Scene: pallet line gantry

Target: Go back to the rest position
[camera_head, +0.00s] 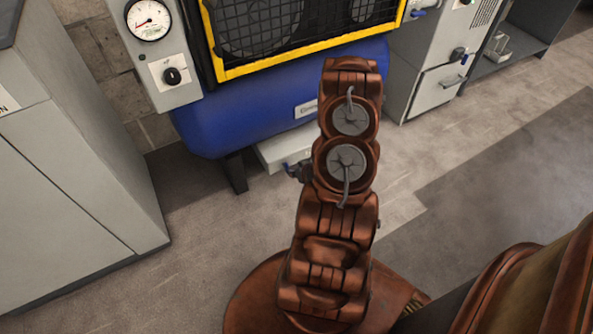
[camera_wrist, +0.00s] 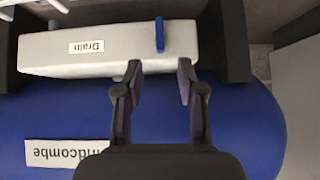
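My gripper (camera_wrist: 159,82) shows in the wrist view with its two dark fingers apart and nothing between them. It points toward a pale box labelled "Drain" (camera_wrist: 50,60) with a blue lever (camera_wrist: 160,34), in front of a blue tank (camera_wrist: 245,125). I cannot tell whether the fingertips touch the box. In the head view my copper-coloured arm stands in the middle and hides most of the gripper. The blue tank (camera_head: 225,125) and the pale drain box (camera_head: 275,152) show behind it.
A grey cabinet (camera_head: 70,200) stands at the left. A gauge panel (camera_head: 165,55) and a yellow-framed grille (camera_head: 300,60) are above the tank. A grey machine (camera_head: 430,75) stands to the right. Open floor (camera_head: 490,150) lies at the right.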

